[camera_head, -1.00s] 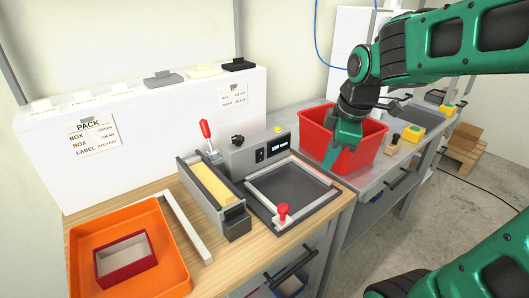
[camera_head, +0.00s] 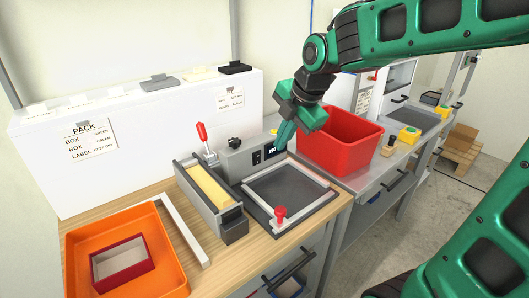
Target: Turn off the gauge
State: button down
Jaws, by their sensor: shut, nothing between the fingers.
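The gauge is a grey box (camera_head: 237,163) at the back of the bench, with a black rocker switch (camera_head: 257,157) and a lit display (camera_head: 270,152) on its front face. My gripper (camera_head: 280,146) is shut and empty, pointing down just right of the display. Its fingers cover part of the display. I cannot tell whether the fingertips touch the gauge; the switch is left of them and in plain view.
A framed grey plate (camera_head: 288,193) with a red knob (camera_head: 280,212) lies in front of the gauge. A red-handled clamp (camera_head: 204,140) and a long yellow-topped block (camera_head: 209,187) stand to the left. A red bin (camera_head: 340,147) stands close on the right. An orange tray (camera_head: 165,262) is at front left.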

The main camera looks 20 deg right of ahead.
aim_at(258, 157)
jog(key=w+a+f, duration=0.2)
jog(key=w+f, duration=0.5)
jog(key=f, duration=0.1)
jog(key=shift+w+a+f, duration=0.25)
jog(key=shift+w+a, duration=0.05)
jog(key=shift+a, duration=0.05)
jog(key=shift+w+a+r, duration=0.1)
jog(key=shift+w, duration=0.15)
jog(key=shift+r, duration=0.1)
dwell(0.3)
jog(key=shift+r, duration=0.7)
